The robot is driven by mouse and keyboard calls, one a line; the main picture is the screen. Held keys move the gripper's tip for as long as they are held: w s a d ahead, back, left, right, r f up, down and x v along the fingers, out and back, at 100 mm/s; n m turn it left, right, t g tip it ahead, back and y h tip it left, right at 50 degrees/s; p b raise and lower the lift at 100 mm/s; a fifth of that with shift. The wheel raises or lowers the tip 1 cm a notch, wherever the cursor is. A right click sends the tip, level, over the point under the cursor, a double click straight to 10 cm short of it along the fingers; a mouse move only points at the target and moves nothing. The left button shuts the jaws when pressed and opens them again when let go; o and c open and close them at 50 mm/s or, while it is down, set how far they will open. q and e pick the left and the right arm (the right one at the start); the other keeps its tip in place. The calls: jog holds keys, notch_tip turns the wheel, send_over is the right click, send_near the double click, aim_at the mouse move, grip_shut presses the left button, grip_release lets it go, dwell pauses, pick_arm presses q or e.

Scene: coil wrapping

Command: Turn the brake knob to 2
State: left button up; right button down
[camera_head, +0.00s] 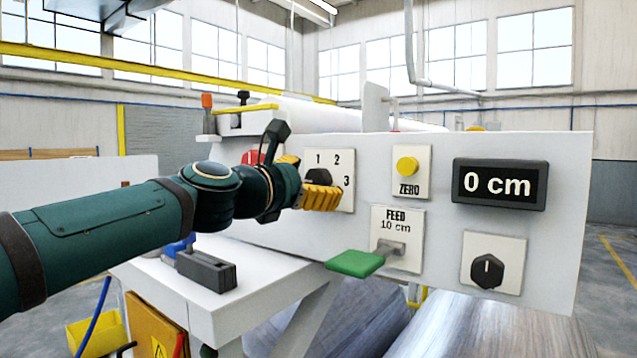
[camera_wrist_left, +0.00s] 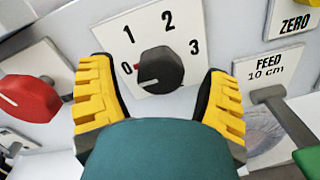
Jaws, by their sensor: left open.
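The brake knob (camera_head: 318,176) is black and sits on a white plate marked 1, 2 and 3 on the machine's front panel. In the left wrist view the knob (camera_wrist_left: 160,71) has its pointer line toward the lower left, near a small red mark left of the 1, away from the 2. My left gripper (camera_head: 306,182) is at the plate with its yellow fingers open. In the left wrist view the fingers of my left gripper (camera_wrist_left: 160,98) stand on both sides of the knob, with gaps. In the head view they partly hide the plate. My right gripper is not in view.
On the same panel are a yellow ZERO button (camera_head: 407,166), a FEED lever with green handle (camera_head: 355,263), a 0 cm display (camera_head: 499,184) and another black knob (camera_head: 487,271). A red knob (camera_wrist_left: 29,98) is left of the brake plate. A grey block (camera_head: 206,270) lies on the white table.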

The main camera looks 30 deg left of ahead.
pick_arm(q)
jog(key=shift+w+d, duration=0.1)
jog(key=shift+w, duration=0.85)
jog(key=c, duration=1.2)
